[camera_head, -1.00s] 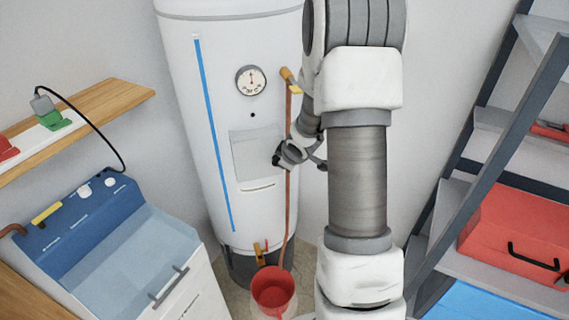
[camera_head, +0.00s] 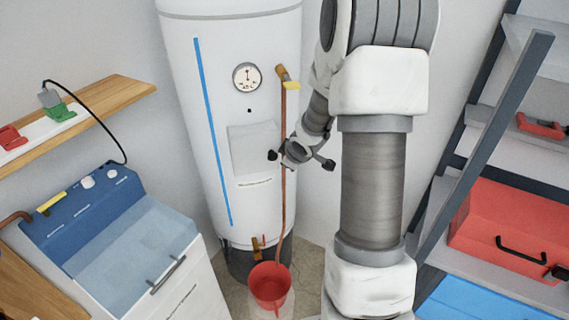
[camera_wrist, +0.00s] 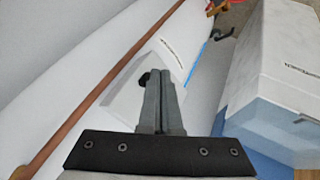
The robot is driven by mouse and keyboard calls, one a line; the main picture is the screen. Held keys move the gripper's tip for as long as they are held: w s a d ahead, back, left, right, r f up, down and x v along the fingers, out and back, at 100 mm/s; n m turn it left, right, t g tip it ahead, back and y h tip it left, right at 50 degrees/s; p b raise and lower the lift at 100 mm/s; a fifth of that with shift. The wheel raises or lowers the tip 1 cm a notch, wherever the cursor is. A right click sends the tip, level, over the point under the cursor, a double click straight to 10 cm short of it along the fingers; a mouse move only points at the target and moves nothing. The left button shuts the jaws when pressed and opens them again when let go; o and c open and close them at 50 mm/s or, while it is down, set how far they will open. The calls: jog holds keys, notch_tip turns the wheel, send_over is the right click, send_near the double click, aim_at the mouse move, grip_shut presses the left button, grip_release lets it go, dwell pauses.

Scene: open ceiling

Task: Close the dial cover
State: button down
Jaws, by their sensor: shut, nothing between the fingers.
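The white water heater tank (camera_head: 205,130) stands at centre-left in the head view. A pale square panel, which looks like the dial cover (camera_head: 250,150), is on its front below a round gauge (camera_head: 247,77). I cannot tell whether it lies fully flush. My gripper (camera_head: 288,153) is just right of the panel, in front of the tank. In the wrist view the fingers of my gripper (camera_wrist: 161,78) are together and empty, pointing toward the panel (camera_wrist: 128,92). They hide part of it. A small dark knob (camera_wrist: 144,79) shows just left of the fingertips.
A copper pipe (camera_head: 283,130) with a yellow-handled valve runs down beside the panel. A red bucket (camera_head: 269,288) stands below. A blue-and-white washer (camera_head: 135,245) and a wooden shelf (camera_head: 115,98) are left; a rack with a red toolbox (camera_head: 520,230) is right.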

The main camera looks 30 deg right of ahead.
jog(key=s+d+r+p, duration=0.2)
jog(key=s+r+p, duration=0.1)
jog(key=r, duration=0.2)
jog(key=shift+s+r+p, duration=0.35)
jog(key=shift+s+r, duration=0.05)
jog(key=s+a+r+m+g+b, duration=0.1)
jog(key=s+a+r+m+b, duration=0.2)
jog(key=s+a+r, duration=0.3)
jog(key=s+a+r+m+y+b, duration=0.1)
jog(key=s+a+r+m+b, duration=0.3)
jog(key=s+a, duration=0.9)
jog(key=s+r, duration=0.2)
jog(key=s, duration=0.2)
jog(key=shift+a+r+g, duration=0.15)
jog(key=shift+a+g, duration=0.2)
jog(key=shift+g, duration=0.05)
jog(key=shift+a, duration=0.15)
